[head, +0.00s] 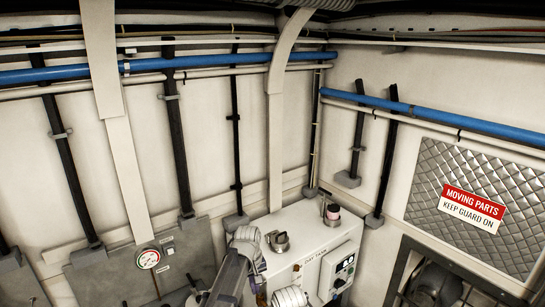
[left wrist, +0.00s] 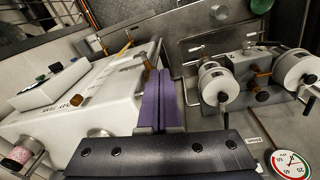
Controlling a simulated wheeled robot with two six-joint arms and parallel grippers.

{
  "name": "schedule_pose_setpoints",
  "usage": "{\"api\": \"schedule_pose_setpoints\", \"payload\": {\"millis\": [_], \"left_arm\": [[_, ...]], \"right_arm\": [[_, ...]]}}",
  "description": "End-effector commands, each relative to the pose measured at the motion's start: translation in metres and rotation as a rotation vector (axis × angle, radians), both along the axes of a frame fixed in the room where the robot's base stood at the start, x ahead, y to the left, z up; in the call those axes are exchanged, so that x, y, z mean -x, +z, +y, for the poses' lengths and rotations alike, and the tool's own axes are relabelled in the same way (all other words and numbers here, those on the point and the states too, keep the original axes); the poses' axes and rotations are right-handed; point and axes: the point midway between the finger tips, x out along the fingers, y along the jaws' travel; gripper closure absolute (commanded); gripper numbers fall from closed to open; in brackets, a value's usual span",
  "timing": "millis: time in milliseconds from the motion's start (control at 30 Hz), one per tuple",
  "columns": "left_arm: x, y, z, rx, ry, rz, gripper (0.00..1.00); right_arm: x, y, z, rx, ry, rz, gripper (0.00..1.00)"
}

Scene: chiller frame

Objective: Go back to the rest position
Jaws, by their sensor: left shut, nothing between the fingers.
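My left gripper (head: 259,262) shows at the bottom centre of the head view, partly hidden by my own grey arm. In the left wrist view its two purple fingers (left wrist: 159,78) are together with nothing between them. In the head view it overlaps the left side of the white day tank box (head: 305,222). Whether it touches the box cannot be told. The box (left wrist: 115,75) also fills the left of the left wrist view. My right gripper is in neither view.
A white canister (head: 290,297) stands in front of the tank. Two white canisters (left wrist: 213,82) with valves hang right of my fingers in the left wrist view. A round gauge (head: 148,258) is on the left wall. A quilted guard panel (head: 475,205) is at right.

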Motion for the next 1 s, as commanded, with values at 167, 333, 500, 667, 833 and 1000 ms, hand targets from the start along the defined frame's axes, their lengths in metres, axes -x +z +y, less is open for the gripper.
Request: {"api": "schedule_pose_setpoints", "payload": {"millis": [167,333,500,667,833,1000], "left_arm": [[0.088,0.000,0.063,-0.038,-0.170,-0.009,1.00],[0.143,0.000,0.098,-0.067,-0.301,-0.010,1.00],[0.181,-0.013,0.114,-0.087,-0.414,-0.005,1.00],[0.183,-0.043,0.093,-0.099,-0.468,0.015,1.00],[0.194,-0.079,0.069,-0.115,-0.533,0.041,1.00],[0.210,-0.125,0.041,-0.139,-0.619,0.072,1.00]], "right_arm": [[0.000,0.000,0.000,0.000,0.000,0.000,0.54],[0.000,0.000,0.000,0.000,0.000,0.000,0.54],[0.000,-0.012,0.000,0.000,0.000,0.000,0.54],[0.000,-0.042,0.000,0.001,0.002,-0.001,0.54],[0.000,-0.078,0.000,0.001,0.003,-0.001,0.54],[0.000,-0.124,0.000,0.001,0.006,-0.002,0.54]]}}
